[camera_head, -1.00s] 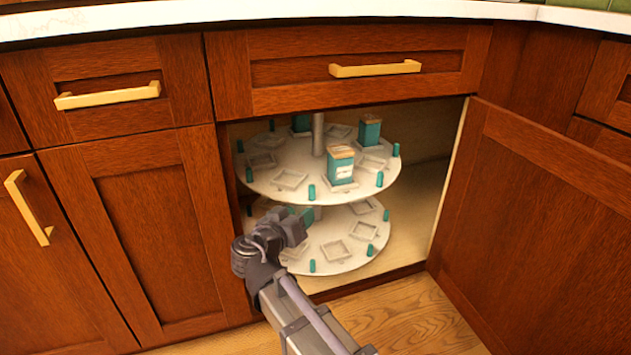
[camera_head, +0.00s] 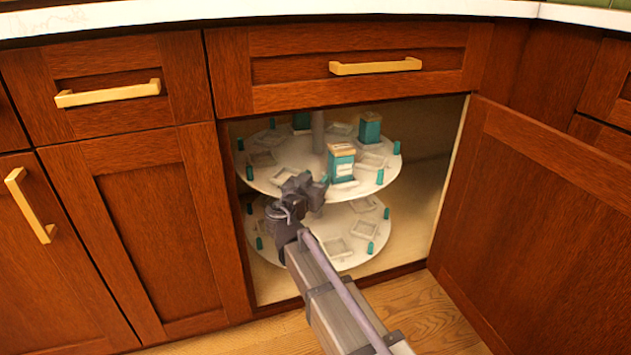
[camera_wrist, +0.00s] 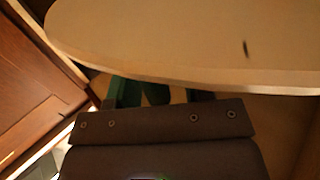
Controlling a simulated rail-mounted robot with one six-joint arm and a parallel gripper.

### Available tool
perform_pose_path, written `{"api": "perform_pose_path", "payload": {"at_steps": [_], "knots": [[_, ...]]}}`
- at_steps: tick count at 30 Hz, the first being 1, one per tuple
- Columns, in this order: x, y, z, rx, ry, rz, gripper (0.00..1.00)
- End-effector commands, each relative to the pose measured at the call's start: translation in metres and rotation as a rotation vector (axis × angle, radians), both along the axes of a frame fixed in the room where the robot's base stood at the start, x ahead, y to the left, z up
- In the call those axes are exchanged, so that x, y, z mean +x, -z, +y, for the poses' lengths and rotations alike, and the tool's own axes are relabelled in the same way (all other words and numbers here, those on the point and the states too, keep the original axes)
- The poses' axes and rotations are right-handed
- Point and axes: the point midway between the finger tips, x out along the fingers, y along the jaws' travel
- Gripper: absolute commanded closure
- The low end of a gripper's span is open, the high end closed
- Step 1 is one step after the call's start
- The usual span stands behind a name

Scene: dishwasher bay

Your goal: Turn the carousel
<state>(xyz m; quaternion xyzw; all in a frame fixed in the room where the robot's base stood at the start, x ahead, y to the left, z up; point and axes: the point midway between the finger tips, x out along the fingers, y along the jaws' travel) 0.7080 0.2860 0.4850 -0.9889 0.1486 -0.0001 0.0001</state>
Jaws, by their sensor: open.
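The carousel has two pale round tiers inside the open cabinet, on a central post. The upper tier (camera_head: 275,178) carries teal canisters, square recesses and teal pegs along its rim. The lower tier (camera_head: 345,262) shows empty recesses and pegs. My gripper (camera_head: 312,188) is open at the front edge of the upper tier, left of the front canister (camera_head: 341,162). It hides part of the rim and of the lower tier. In the wrist view my gripper (camera_wrist: 157,97) is close to a pale disc edge (camera_wrist: 190,80). Dark green shapes show between the fingers; I cannot tell whether they touch.
The cabinet door (camera_head: 545,225) stands open on the right. A closed door (camera_head: 145,240) is on the left. A drawer with a brass handle (camera_head: 375,67) is above the opening. There is free room inside the cabinet right of the carousel.

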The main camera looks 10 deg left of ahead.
Motion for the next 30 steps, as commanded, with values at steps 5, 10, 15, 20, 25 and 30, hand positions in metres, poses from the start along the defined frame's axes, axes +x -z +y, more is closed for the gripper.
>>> {"api": "perform_pose_path", "payload": {"at_steps": [5,10,15,20,25,30], "knots": [[0.0003,0.0,-0.0004,0.0,0.0,0.0,0.54],[0.0,0.0,-0.0003,0.0,0.0,0.0,0.67],[0.0,0.0,-0.0002,0.0,0.0,0.0,0.83],[-0.0001,0.0,-0.0002,0.0,0.0,0.0,0.99],[-0.0002,0.0,-0.0002,0.0,0.0,0.0,1.0],[0.0015,0.0001,-0.0016,0.0,0.005,0.0,1.0]]}}
